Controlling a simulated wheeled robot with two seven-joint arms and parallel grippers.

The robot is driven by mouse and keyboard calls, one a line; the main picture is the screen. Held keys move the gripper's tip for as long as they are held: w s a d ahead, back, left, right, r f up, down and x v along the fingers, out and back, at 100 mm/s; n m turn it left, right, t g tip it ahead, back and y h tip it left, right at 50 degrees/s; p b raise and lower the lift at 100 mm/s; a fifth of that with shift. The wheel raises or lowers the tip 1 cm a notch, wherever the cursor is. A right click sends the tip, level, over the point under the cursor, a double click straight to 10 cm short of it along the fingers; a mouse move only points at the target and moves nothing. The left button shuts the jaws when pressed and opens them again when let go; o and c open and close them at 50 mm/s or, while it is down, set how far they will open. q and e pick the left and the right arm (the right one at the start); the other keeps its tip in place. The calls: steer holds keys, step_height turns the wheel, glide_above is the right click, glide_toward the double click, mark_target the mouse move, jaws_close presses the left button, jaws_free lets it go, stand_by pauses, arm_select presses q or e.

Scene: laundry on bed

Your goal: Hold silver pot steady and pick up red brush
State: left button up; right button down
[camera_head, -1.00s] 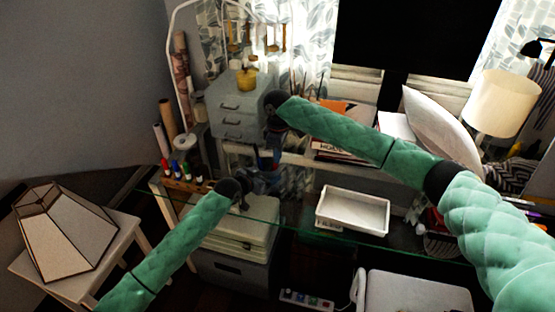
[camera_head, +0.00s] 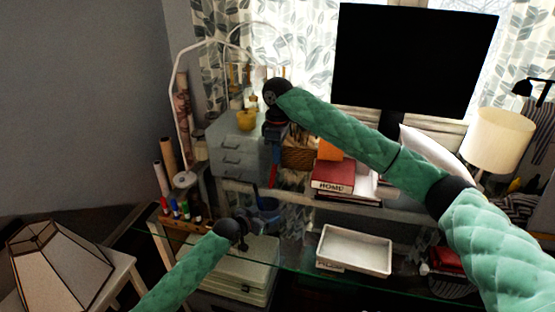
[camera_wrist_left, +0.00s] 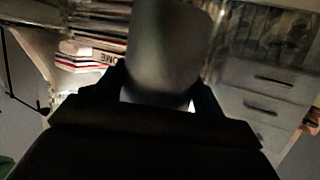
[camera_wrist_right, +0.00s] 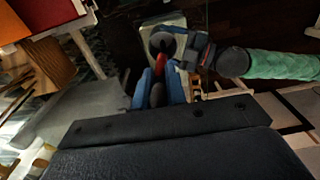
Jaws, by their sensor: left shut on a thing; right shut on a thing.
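The silver pot (camera_head: 267,208) is small and partly hidden in the head view. In the left wrist view the pot (camera_wrist_left: 170,45) is a blurred grey cylinder between the jaws. My left gripper (camera_head: 247,222) is shut on it, above the glass desk. A blue stick (camera_head: 256,195) rises from the pot. The red brush (camera_head: 273,176) hangs down from my right gripper (camera_head: 275,143), above the pot. In the right wrist view the right gripper's blue fingers (camera_wrist_right: 159,90) are shut on the brush, whose red part (camera_wrist_right: 161,62) points toward the pot's dark opening (camera_wrist_right: 163,42).
A grey drawer unit (camera_head: 238,160) with a yellow cup (camera_head: 246,120) stands behind the grippers. A marker rack (camera_head: 183,220) is at left. A white tray (camera_head: 355,250) lies on the glass desk, right of the pot. Books (camera_head: 335,176) sit on the shelf behind.

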arm_select(q)
steer(key=o, duration=1.1)
